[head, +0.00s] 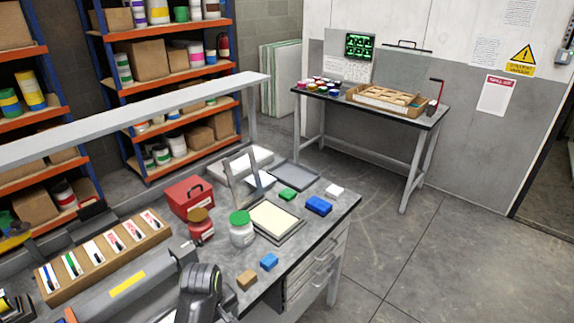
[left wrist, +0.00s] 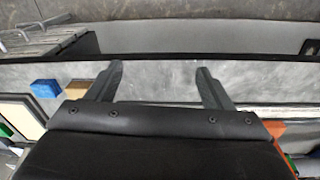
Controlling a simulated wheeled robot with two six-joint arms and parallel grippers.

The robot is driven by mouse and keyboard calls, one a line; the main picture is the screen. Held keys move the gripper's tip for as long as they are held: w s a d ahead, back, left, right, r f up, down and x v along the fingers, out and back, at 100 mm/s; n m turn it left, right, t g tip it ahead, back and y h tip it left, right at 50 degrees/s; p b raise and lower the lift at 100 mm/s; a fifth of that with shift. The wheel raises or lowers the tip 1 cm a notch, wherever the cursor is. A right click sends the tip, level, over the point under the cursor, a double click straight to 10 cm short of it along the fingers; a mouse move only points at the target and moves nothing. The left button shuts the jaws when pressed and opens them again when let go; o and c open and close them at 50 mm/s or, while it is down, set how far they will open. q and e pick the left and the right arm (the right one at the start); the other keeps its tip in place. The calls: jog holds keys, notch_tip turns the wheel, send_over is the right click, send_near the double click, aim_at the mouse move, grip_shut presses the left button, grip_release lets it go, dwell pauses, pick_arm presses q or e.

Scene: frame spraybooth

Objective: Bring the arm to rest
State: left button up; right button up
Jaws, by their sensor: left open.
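A dark arm link of mine (head: 200,288) rises at the bottom middle of the head view, over the near edge of the workbench (head: 225,278). I cannot make out its fingertips there. In the left wrist view my left gripper (left wrist: 158,82) has its two grey fingers spread wide apart with nothing between them. A grey surface, probably the bench top, lies behind the fingers. A blue block (left wrist: 45,88) lies to the left of the left finger, apart from it. My right gripper is not in view.
The bench holds a tan block (head: 247,280), a blue block (head: 269,261), a green-lidded jar (head: 242,229), a red box (head: 190,198) and a framed cream panel (head: 272,219). A wooden rack (head: 105,262) stands left. Open floor (head: 450,240) lies right.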

pick_arm(q)
jog(key=s+a+f+m+t, duration=0.2)
jog(key=s+a+m, duration=0.2)
jog(key=s+a, duration=0.8)
jog(key=s+a+r+m+t+y, duration=0.15)
jog(key=s+r+m, duration=0.35)
jog(key=s, duration=0.8)
notch_tip(320, 180, down, 30)
jog(key=a+n+g+b, duration=0.1)
jog(key=a+g+b, duration=0.1)
jog(key=b, duration=0.5)
jog(key=s+f+b, duration=0.2)
jog(key=s+f, duration=0.3)
jog(key=f, duration=0.3)
jog(key=s+d+f+b, duration=0.1)
jog(key=s+f+b, duration=0.2)
jog(key=s+f, duration=0.2)
jog(key=s+f+g+b, duration=0.1)
jog(key=s+f, duration=0.4)
jog(key=f, duration=0.7)
jog(key=shift+d+b, duration=0.2)
jog(key=shift+b, duration=0.6)
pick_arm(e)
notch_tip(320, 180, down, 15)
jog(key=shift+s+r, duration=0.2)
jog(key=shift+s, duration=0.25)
pick_arm(q)
jog(key=shift+h, duration=0.25)
